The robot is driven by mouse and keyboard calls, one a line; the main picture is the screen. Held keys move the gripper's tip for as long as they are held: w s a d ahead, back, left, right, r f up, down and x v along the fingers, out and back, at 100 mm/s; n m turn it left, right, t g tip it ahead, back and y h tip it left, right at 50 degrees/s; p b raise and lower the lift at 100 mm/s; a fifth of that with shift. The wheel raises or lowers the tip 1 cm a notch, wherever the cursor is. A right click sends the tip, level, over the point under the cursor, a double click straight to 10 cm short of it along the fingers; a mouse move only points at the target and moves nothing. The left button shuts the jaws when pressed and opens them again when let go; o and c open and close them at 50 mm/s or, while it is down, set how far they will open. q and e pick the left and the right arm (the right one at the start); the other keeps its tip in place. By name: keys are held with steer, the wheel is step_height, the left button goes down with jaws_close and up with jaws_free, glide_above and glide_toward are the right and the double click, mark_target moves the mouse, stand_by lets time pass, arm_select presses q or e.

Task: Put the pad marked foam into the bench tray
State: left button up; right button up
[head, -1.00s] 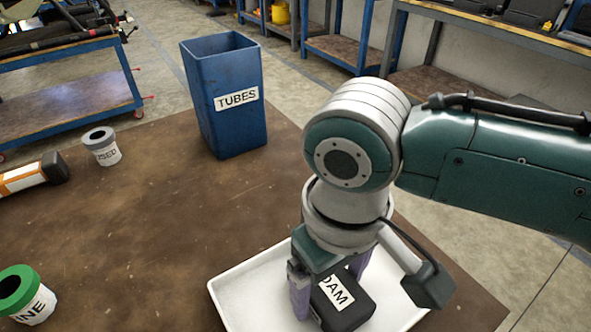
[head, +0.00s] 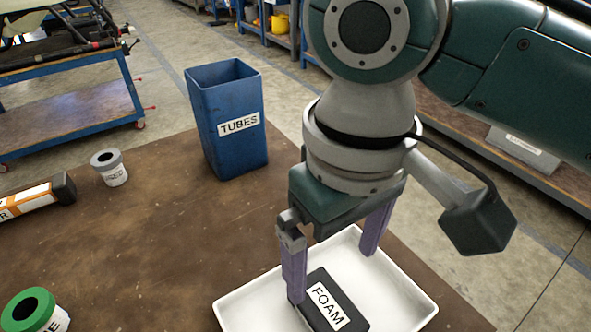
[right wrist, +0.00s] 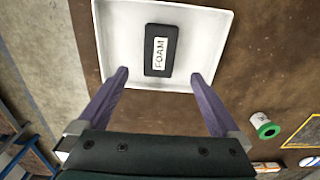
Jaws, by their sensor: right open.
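The black pad with the white FOAM label (head: 328,304) lies flat in the white bench tray (head: 392,277). In the right wrist view the pad (right wrist: 160,51) lies inside the tray (right wrist: 109,42), clear of its walls. My right gripper (head: 332,272) is above the tray with its two purple fingers spread wide and empty. In the right wrist view its fingertips (right wrist: 159,75) are apart, with the pad beyond them and nothing between them. My left gripper is not in view.
A blue bin labelled TUBES (head: 228,117) stands at the table's back edge. A green-rimmed container (head: 34,310) is front left. The middle of the brown table is bare.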

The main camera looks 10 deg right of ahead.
steer(key=s+a+t+y, duration=0.1)
steer(key=s+a+y, duration=0.2)
steer(key=s, duration=0.2)
steer(key=s+d+m+t+h, duration=0.2)
steer(key=s+d, duration=0.5)
steer(key=d, duration=0.5)
steer(key=shift+d+t+h, duration=0.2)
steer(key=shift+t+h, duration=0.1)
steer(key=shift+h, duration=0.1)
steer(key=shift+s+f, duration=0.1)
